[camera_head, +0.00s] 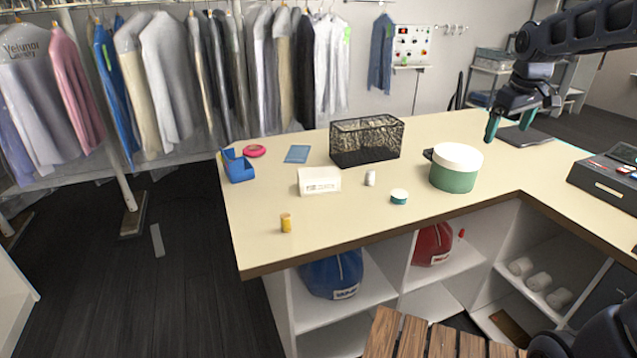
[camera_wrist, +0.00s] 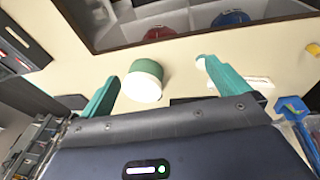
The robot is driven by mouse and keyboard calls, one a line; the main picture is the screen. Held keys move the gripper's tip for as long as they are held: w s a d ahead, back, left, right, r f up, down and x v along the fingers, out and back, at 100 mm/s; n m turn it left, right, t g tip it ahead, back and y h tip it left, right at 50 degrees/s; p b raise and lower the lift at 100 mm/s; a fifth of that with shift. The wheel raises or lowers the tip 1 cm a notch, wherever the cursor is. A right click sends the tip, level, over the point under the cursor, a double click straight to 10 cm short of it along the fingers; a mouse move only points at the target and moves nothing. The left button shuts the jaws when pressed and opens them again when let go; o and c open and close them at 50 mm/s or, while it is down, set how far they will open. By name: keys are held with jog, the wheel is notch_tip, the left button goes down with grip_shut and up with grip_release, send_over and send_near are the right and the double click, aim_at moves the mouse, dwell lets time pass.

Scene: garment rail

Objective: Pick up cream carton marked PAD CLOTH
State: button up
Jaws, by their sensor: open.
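A low cream-white carton (camera_head: 319,181) with small dark print on its front sits upright on the counter, left of centre in the head view. The print is too small to read. In the wrist view a pale shape at the right, partly behind a finger, appears to be the carton (camera_wrist: 259,83). My gripper (camera_head: 509,123) is open and empty, with teal fingers. It hangs above the right part of the counter, well to the right of the carton and apart from it. Both fingers show in the wrist view (camera_wrist: 158,76).
A green tub with a white lid (camera_head: 455,168) stands between my gripper and the carton. A black wire basket (camera_head: 366,141) is behind the carton.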

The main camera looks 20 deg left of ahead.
jog(key=w+a+f+n, duration=0.2)
jog(key=w+a+n, duration=0.15)
jog(key=a, duration=0.55)
jog(key=w+a+f+n+g, duration=0.15)
jog(key=w+a, duration=0.25)
jog(key=a, duration=0.5)
jog(key=w+a+f+n, duration=0.3)
jog(key=w+a, duration=0.1)
jog(key=a, duration=0.6)
jog(key=n+h, duration=0.2)
jog(key=n, duration=0.6)
send_over(319, 181)
jog(key=w+a, duration=0.3)
jog(key=f, duration=1.6)
jog(key=shift+d, duration=0.25)
jog(key=shift+s+a+f, duration=0.1)
jog(key=shift+a+f, duration=0.1)
jog(key=shift+f, duration=0.35)
jog(key=f, duration=0.3)
jog(key=w+f, duration=0.1)
jog(key=f, duration=0.2)
jog(key=d+f, duration=0.1)
jog(key=f, duration=0.3)
jog(key=shift+w+d, duration=0.1)
jog(key=shift+w, duration=0.05)
jog(key=c, duration=1.1)
jog(key=shift+c, duration=0.2)
